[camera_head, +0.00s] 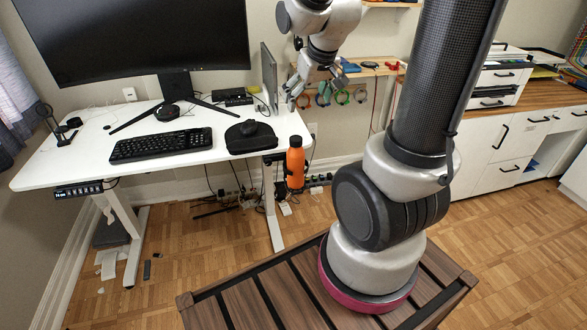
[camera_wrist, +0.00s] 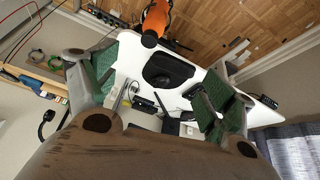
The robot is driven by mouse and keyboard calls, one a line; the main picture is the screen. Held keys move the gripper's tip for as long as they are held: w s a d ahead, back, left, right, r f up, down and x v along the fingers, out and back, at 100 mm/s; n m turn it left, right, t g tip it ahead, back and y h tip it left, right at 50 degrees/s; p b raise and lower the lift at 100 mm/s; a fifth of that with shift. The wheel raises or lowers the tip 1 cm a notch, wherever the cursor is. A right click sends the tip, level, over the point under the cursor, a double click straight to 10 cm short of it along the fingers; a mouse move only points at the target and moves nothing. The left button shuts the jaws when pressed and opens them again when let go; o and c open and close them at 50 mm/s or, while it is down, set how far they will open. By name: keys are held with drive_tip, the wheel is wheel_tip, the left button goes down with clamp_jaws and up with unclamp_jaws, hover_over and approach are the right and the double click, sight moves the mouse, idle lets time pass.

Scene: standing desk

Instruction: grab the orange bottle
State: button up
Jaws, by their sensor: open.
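The orange bottle (camera_head: 295,167) is upright with a black cap, at the right edge of the white desk (camera_head: 60,165). Its lower end sits below the desktop level, and what supports it is unclear. In the wrist view the bottle (camera_wrist: 157,17) is at the top, cap toward the image middle, partly cut off by the frame. My gripper (camera_head: 303,92) is above the desk's back right corner, behind and above the bottle, apart from it. In the wrist view my gripper (camera_wrist: 155,85) shows its green-padded fingers spread wide, with nothing held between them.
A black case (camera_head: 251,137) and a keyboard (camera_head: 161,145) lie on the desk. A large monitor (camera_head: 130,35) stands at the back, and a thin upright panel (camera_head: 270,78) is near my gripper. A shelf with coloured rings (camera_head: 342,97) is on the wall.

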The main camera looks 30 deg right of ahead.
hover_over(294, 149)
drive_tip(key=s, duration=0.5)
wheel_tip(294, 149, down, 9)
drive_tip(key=shift+t, duration=0.4)
drive_tip(key=x, duration=0.6)
drive_tip(key=s+x, duration=0.1)
drive_tip(key=x, duration=1.2)
drive_tip(key=shift+s+d+f, duration=0.1)
drive_tip(key=shift+d+f, duration=0.35)
drive_tip(key=shift+f, duration=0.1)
drive_tip(key=shift+c, duration=0.5)
clamp_jaws()
